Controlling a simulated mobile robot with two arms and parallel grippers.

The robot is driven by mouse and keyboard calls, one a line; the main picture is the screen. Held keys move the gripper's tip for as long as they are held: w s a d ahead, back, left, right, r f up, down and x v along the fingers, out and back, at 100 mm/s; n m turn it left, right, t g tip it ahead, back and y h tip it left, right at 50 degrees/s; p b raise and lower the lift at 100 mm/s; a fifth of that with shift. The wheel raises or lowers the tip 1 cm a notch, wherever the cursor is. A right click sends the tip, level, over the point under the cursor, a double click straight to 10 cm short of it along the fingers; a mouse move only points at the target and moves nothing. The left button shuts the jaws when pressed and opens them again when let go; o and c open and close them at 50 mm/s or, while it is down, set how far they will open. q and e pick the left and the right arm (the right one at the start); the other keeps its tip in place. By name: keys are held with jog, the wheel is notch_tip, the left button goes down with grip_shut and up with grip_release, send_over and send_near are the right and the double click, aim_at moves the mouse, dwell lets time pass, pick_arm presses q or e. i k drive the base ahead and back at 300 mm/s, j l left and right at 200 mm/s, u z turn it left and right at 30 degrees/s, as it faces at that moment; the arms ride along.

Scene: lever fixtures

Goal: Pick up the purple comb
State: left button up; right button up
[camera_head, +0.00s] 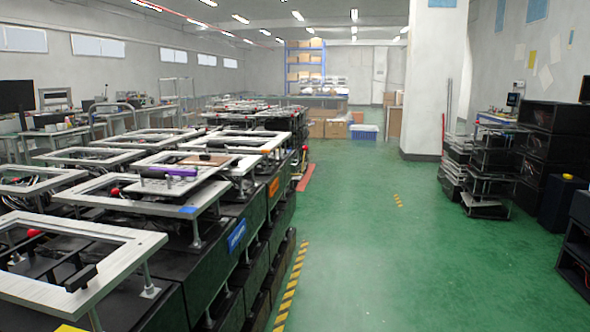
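A small purple object (180,172), which looks like the purple comb, lies on a light metal frame on the long row of fixtures at the left. A black knob or handle stands close to its left end. It is small and far off, so its teeth cannot be made out. Neither of my grippers shows in the camera_head view.
Lever fixtures with pale frames (85,255) on black cases fill the left side. Green floor (400,260) is clear along their right side. A white pillar (425,80) and stacked black boxes (545,150) stand at the right. Cardboard boxes (325,127) stand at the back.

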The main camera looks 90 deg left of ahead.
aim_at(179, 175)
jog(key=u, duration=3.5)
jog(key=i+l+u, duration=0.1)
jog(key=i+l, duration=0.65)
jog(key=l, duration=0.2)
jog(key=j+u, duration=0.05)
